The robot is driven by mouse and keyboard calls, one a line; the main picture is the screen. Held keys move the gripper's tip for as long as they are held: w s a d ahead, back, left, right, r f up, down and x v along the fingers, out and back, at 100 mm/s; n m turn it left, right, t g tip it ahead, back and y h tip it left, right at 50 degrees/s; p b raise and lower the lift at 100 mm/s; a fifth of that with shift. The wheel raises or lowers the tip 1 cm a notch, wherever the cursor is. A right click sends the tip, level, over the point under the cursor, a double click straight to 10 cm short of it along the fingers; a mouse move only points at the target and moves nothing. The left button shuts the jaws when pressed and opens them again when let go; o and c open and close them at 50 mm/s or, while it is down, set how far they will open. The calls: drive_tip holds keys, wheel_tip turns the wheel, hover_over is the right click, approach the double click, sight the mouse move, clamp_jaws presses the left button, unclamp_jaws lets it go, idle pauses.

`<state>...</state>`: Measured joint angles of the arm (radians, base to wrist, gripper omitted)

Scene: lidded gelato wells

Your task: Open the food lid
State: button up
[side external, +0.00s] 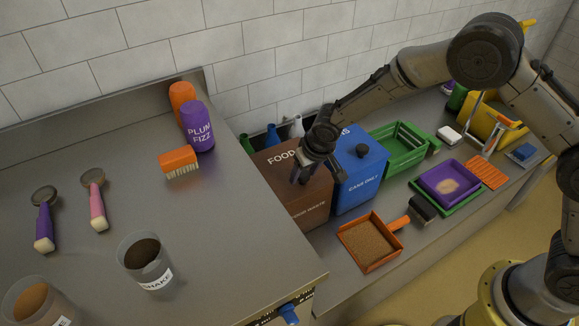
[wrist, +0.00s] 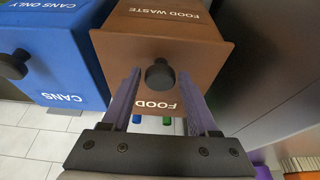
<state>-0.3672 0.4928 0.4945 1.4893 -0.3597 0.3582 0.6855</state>
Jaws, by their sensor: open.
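The brown food waste bin (side external: 297,200) stands on the lower counter, with its brown food lid (wrist: 205,50) on top. The lid lies flat on the bin and is lettered FOOD. A round black knob (wrist: 160,75) rises from the lid's middle; my gripper hides it in the side external view. My gripper (side external: 314,172) is over the lid, pointing down. In the wrist view its two fingers are open, one on each side of the knob, with gaps between. I cannot tell how far the fingertips are above the lid.
A blue cans bin (side external: 362,172) with a black knob stands close beside the brown bin. The raised steel counter (side external: 225,225) is on its other side. Bottles (side external: 272,135) stand behind. An orange tray (side external: 370,243) sits in front.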

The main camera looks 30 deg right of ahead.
drive_tip(key=shift+v, duration=2.95)
drive_tip(key=v, duration=1.3)
drive_tip(key=shift+r, duration=0.35)
drive_tip(key=shift+s, duration=0.1)
drive_tip(key=shift+c, duration=0.2)
drive_tip(key=shift+f, duration=0.2)
drive_tip(key=shift+c, duration=0.2)
drive_tip(key=x, duration=1.9)
drive_tip(key=shift+f, duration=0.2)
drive_tip(key=shift+c, duration=0.3)
